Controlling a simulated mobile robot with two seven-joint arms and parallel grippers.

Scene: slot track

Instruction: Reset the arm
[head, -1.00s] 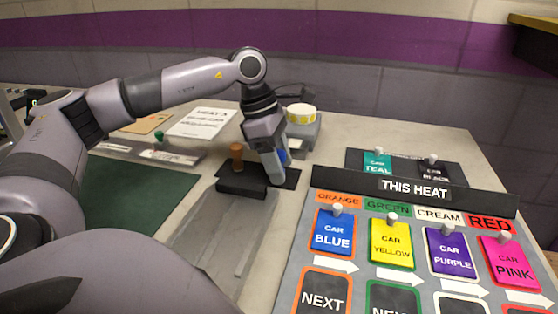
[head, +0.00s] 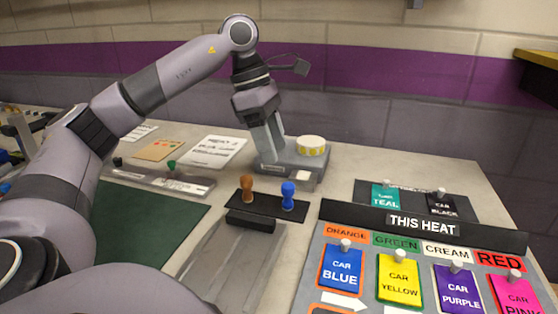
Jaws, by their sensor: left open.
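My left arm reaches in from the left and arches over the table. Its gripper (head: 274,150) points down, open, in front of or over the grey device (head: 290,172) at the back; I cannot tell if they touch. Nothing shows between its fingers. A blue peg (head: 288,196) and a brown peg (head: 247,188) stand upright on a black pad (head: 267,205), clear of the gripper. My right gripper is not in view.
A board of coloured car cards (head: 399,280) with a raised "THIS HEAT" bar (head: 420,223) fills the right front. A yellow-and-white roll (head: 312,145) sits on the device. A green mat (head: 140,222) and a paper sheet (head: 217,151) lie at left.

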